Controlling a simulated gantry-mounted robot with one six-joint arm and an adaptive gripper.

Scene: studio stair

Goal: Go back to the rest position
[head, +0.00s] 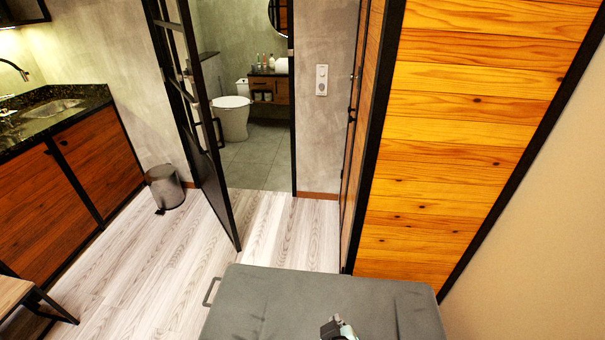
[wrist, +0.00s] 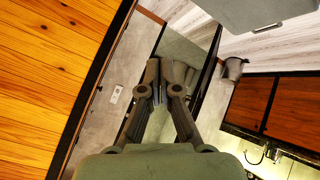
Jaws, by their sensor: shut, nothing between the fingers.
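My gripper (wrist: 165,72) is in the middle of the wrist view, with its two fingers brought together at the tips. It is shut and I see nothing held between the fingers. In the head view only a small piece of my arm shows at the bottom edge, and I cannot make out the fingers there.
An orange wood-plank wall (head: 460,130) stands close on the right. A black-framed door (head: 203,130) is open to a bathroom with a toilet (head: 233,115). A bin (head: 164,186) stands beside the kitchen cabinets (head: 80,165). The wooden floor (head: 130,265) between is mostly clear.

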